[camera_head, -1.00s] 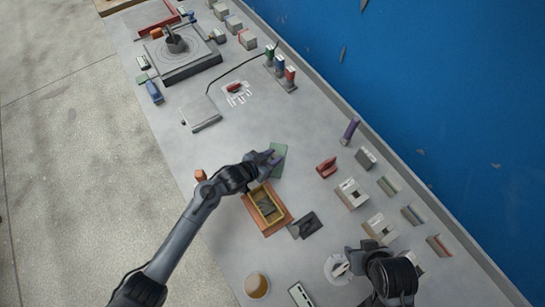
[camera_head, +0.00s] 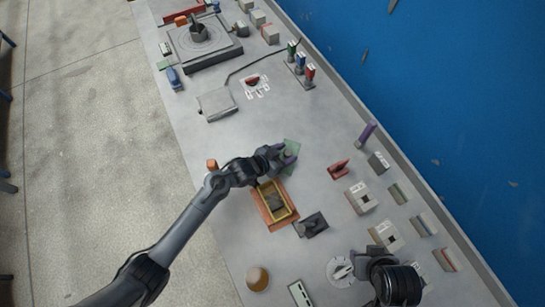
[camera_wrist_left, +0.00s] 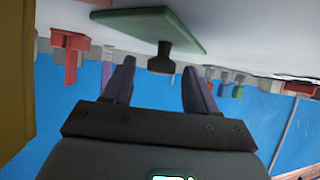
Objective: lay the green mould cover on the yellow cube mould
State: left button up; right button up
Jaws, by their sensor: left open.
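The green mould cover (camera_head: 291,147) lies flat on the table, partly hidden by my left gripper (camera_head: 285,157). In the left wrist view, which looks upside down, the green cover (camera_wrist_left: 150,28) has a dark knob (camera_wrist_left: 162,58). The knob is just beyond the open fingers of the left gripper (camera_wrist_left: 158,72), in line with the gap between them. The yellow cube mould (camera_head: 265,190) stands open on an orange-brown base close to the cover; a yellow surface (camera_wrist_left: 14,80) fills the wrist view's left edge. My right gripper (camera_head: 366,262) is low right, its jaws unclear.
A dark block (camera_head: 312,224) sits beside the mould base. A red piece (camera_head: 339,169) and several grey blocks (camera_head: 362,198) stand to the right. A tan round cup (camera_head: 257,279) is at the near edge. Free table lies up-left of the cover.

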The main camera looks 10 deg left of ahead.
pick_arm(q)
jog(key=s+a+r+n+g+y, duration=0.1)
jog(key=s+a+r+n+y, duration=0.1)
jog(key=s+a, duration=0.4)
jog(key=s+a+r+n+g+y+p, duration=0.1)
jog(key=s+a+r+n+y, duration=0.1)
jog(key=s+a+r+y, duration=0.2)
jog(key=s+a+r, duration=0.1)
jog(key=s+a, duration=0.2)
jog(key=s, duration=0.5)
jog(key=shift+s+a, duration=0.25)
jog(key=shift+a, duration=0.05)
jog(key=shift+o, duration=0.2)
jog(key=s+a+r+n+g+y, duration=0.1)
jog(key=s+a+r+n+g, duration=0.1)
jog(key=s, duration=0.8)
jog(key=shift+s+a+g+y, duration=0.3)
jog(key=shift+a+g, duration=0.6)
jog(key=shift+a, duration=0.2)
jog(key=shift+r, duration=0.1)
jog(key=shift+w, duration=0.15)
